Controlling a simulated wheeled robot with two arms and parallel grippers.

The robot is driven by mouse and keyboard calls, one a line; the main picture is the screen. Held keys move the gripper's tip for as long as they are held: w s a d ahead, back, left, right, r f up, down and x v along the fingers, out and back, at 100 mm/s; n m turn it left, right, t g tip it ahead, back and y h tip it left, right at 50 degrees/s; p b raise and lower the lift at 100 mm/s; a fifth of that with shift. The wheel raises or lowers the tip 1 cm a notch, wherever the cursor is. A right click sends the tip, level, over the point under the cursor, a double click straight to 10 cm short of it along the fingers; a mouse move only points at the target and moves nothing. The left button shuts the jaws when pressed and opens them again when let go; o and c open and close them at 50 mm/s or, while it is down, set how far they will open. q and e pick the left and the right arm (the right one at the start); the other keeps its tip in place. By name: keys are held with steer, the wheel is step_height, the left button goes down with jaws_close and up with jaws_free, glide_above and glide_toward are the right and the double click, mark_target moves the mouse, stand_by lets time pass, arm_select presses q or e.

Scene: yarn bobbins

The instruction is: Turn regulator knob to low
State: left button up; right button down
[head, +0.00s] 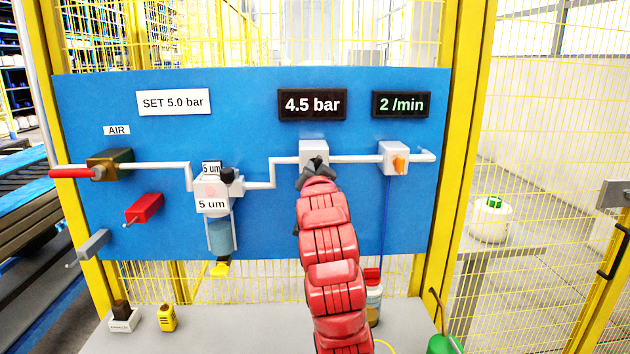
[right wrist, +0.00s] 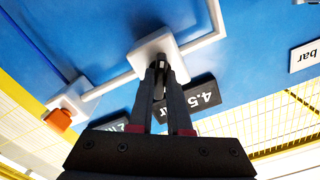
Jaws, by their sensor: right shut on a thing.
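The regulator is a pale grey block (head: 313,149) on the blue panel, under a black display (head: 312,104) reading 4.5 bar. My right gripper (head: 316,165) is at the front of this block, shut on its dark knob. In the right wrist view the gripper (right wrist: 159,85) has both fingers closed around the dark knob (right wrist: 160,63), which sticks out of the regulator block (right wrist: 153,48). The fingers hide most of the knob, so I cannot tell its pointer position. A white sign (head: 173,102) reads SET 5.0 bar. My left gripper is not in view.
A second display (head: 400,104) reads 2 /min above a grey block with an orange knob (head: 400,164). On the left are a red-handled valve (head: 110,164), a red block (head: 145,208) and a filter unit (head: 213,190). A grey table (head: 250,325) lies below the panel.

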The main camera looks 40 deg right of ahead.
steer(key=shift+n+p, duration=5.95)
steer(key=shift+n, duration=6.15)
steer(key=c, duration=0.9)
jaws_free()
steer(key=shift+o, duration=0.2)
